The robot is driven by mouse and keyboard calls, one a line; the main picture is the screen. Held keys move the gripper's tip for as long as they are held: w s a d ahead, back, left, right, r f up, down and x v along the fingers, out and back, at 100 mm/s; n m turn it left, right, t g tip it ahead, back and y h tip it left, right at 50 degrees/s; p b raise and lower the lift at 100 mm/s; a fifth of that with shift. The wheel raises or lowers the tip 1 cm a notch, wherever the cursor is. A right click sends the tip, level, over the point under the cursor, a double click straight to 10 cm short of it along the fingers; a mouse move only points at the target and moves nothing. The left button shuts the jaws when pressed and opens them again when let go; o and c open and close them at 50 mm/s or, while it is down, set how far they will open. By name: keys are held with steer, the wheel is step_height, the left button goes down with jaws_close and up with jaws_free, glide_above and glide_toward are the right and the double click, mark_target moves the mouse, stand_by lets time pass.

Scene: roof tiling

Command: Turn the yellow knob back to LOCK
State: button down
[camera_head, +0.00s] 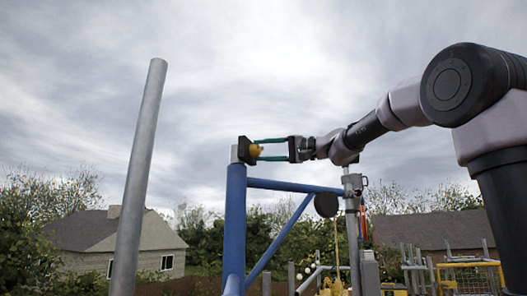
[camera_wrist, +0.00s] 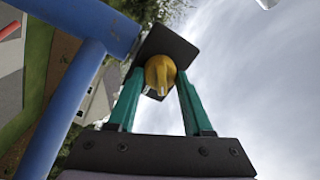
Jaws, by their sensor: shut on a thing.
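The yellow knob (camera_head: 256,150) sits on a dark plate (camera_head: 244,150) at the top of a blue post. It also shows in the wrist view (camera_wrist: 160,73), with its raised grip bar facing my camera and a small pale mark near its lower end. My gripper (camera_head: 257,150) reaches in from the right, its two green fingers on either side of the knob. In the wrist view the fingertips (camera_wrist: 160,78) are shut on the knob. No LOCK lettering can be read on the plate (camera_wrist: 168,48) in either view.
A blue post (camera_head: 235,225) with a horizontal blue rail (camera_head: 293,186) and a diagonal brace stands below the knob. A grey pole (camera_head: 138,180) leans at left. A grey post (camera_head: 354,230) with a dark disc (camera_head: 326,204) stands right of the rail. Open sky surrounds my gripper above.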

steer(key=m+t, duration=0.1)
steer(key=m, duration=0.6)
steer(key=shift+f+m, duration=0.1)
steer(key=shift+m, duration=0.2)
stand_by(0.4)
steer(key=shift+c, duration=1.6)
jaws_free()
steer(key=r+v, duration=0.1)
steer(key=v, duration=0.9)
steer(key=shift+s+d+f, duration=0.25)
steer(key=shift+d+f, duration=0.1)
steer(key=shift+f, duration=0.1)
